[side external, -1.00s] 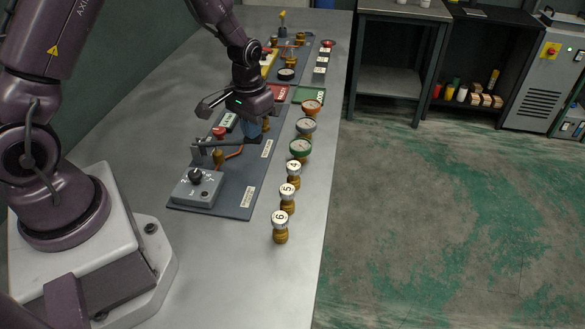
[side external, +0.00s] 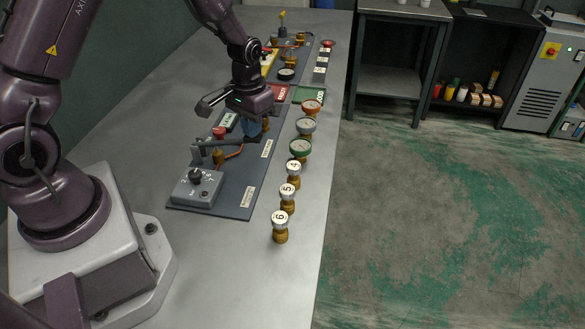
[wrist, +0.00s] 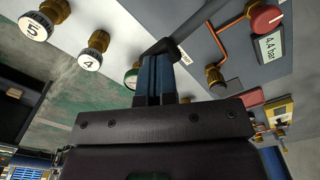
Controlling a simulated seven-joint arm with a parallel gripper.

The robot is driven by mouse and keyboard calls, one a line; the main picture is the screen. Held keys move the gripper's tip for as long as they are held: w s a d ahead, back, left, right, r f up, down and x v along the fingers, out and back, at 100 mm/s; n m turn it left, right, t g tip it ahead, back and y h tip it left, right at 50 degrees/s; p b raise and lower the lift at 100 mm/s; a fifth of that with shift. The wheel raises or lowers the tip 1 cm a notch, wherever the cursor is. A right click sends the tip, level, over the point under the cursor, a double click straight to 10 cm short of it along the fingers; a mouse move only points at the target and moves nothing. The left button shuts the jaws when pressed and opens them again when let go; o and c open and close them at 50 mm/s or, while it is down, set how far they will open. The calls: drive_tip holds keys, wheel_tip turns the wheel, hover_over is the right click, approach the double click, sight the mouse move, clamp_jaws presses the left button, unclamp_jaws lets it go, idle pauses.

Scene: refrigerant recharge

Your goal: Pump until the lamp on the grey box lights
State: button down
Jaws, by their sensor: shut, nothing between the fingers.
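The grey box (side external: 197,188) stands at the near end of a dark panel in the side view. It has a dark round piece on top, and I see no glow on it. A dark lever (side external: 222,142) runs from its post towards my gripper (side external: 251,132). My blue fingers are shut and empty, at the lever's far end; whether they touch it is hard to tell. In the wrist view, the lever's black end (wrist: 163,49) shows at the tips of my gripper (wrist: 157,62). A display (wrist: 268,47) there reads 4.4 bar, beside a red knob (wrist: 267,18).
Numbered caps 4 (side external: 293,168), 5 (side external: 287,191) and 6 (side external: 280,219) stand along the bench's right side. Gauges, including a green-rimmed one (side external: 300,147), stand beyond them. Red (side external: 280,93) and green (side external: 309,94) trays lie behind my gripper. The near bench is clear.

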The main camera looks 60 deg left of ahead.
drive_tip(key=shift+f, duration=0.95)
drive_tip(key=shift+r, duration=2.15)
drive_tip(key=shift+r, duration=2.5)
drive_tip(key=s+d+r+m+t, duration=0.1)
drive_tip(key=s+d+r+t, duration=0.1)
drive_tip(key=s+d+r, duration=0.3)
drive_tip(key=s+d+r+m+t, duration=0.2)
drive_tip(key=s+d+r+t, duration=0.1)
drive_tip(key=s+r, duration=0.8)
drive_tip(key=shift+s+d+r+t, duration=0.3)
drive_tip(key=shift+s+d+r, duration=0.05)
drive_tip(key=shift+d+r, duration=0.5)
